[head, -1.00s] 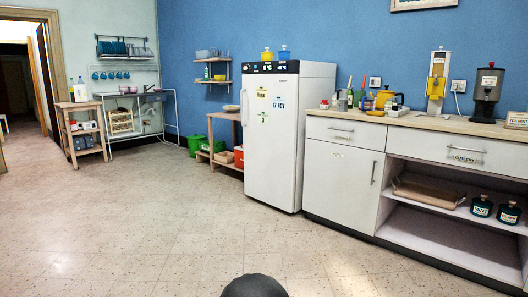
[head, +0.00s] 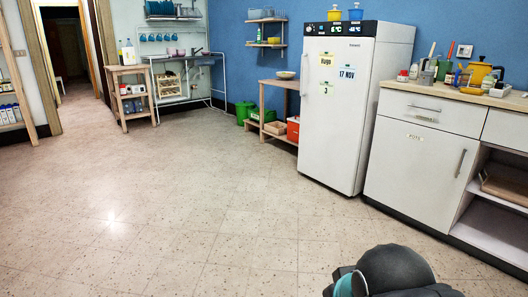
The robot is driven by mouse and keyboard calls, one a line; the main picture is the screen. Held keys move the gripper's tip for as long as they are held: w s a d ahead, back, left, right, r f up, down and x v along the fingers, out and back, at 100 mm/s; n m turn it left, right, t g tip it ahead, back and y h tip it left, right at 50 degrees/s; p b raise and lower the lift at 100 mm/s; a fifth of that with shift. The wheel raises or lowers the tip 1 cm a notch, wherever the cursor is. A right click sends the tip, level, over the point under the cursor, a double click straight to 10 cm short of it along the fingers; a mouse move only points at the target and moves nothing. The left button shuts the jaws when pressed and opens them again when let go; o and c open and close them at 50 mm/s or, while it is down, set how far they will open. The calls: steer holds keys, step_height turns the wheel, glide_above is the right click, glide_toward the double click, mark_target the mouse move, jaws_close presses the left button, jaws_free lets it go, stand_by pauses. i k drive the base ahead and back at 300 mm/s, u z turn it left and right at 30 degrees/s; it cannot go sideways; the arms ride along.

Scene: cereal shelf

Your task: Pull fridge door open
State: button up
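The white fridge (head: 330,130) stands against the blue wall, right of centre in the head view. Its door is shut. A vertical handle (head: 303,82) runs along the left edge of the door, near the top. Yellow, white and green labels are on the door front. A rounded dark part of my own arm shows at the bottom right, well in front of the fridge and apart from it. My gripper is not in view.
White counter cabinets (head: 417,155) stand right of the fridge. A wooden side table (head: 279,85) with an orange-red box (head: 293,130) stands to its left. A wooden trolley (head: 130,92) is farther left. The tiled floor (head: 190,205) before the fridge is clear.

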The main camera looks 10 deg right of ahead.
mark_target(336, 71)
steer(key=z, duration=0.6)
steer(key=i, duration=3.85)
steer(key=u, duration=0.85)
